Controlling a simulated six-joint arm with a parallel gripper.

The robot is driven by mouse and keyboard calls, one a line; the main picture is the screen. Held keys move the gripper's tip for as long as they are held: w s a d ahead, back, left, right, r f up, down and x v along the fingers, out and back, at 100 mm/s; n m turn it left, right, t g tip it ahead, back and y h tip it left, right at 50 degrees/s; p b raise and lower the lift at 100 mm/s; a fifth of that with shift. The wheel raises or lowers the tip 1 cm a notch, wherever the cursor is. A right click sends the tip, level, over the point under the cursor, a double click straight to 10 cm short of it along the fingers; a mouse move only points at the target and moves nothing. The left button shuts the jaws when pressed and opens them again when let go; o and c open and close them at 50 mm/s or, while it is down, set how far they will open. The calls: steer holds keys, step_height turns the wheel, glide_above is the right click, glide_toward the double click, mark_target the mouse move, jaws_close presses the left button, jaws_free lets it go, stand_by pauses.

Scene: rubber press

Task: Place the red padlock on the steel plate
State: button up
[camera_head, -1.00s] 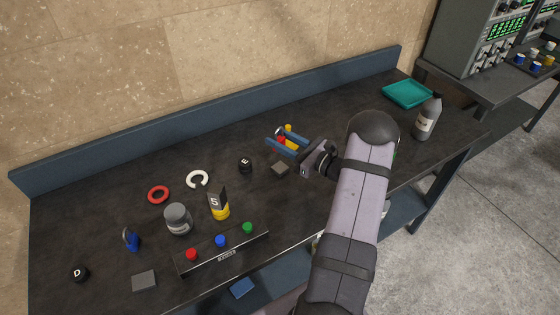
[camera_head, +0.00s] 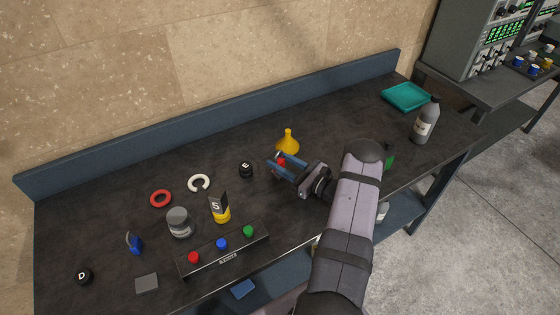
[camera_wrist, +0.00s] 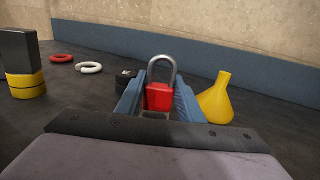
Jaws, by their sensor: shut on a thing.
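The red padlock (camera_wrist: 158,97), with a grey shackle, is upright between the two blue fingers of my gripper (camera_wrist: 158,105) in the wrist view. In the head view only a small red part of the padlock (camera_head: 281,160) shows at my gripper (camera_head: 280,167), which is shut on it. A thin grey edge shows just below the padlock in the wrist view; whether they touch is unclear. A flat grey plate (camera_head: 147,283) lies at the front left of the bench. A second, darker grey plate is hidden at my gripper; I cannot tell which is the steel plate.
A yellow funnel-shaped thing (camera_head: 288,142) stands close behind my gripper. A black knob marked E (camera_head: 246,169) is to its left. A button box (camera_head: 225,250), a yellow-black block (camera_head: 219,207) and a grey jar (camera_head: 179,222) stand further left.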

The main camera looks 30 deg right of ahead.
steer(key=shift+f, duration=0.2)
steer(key=shift+f, duration=0.2)
steer(key=o, duration=1.1)
steer(key=shift+r, duration=0.2)
steer(key=b+v, duration=0.5)
steer(key=v, duration=0.5)
steer(key=shift+s+d+f, duration=0.15)
steer(key=shift+s+d, duration=0.05)
steer(key=shift+s, duration=0.15)
steer(key=shift+s+d, duration=0.2)
steer(key=shift+s, duration=0.4)
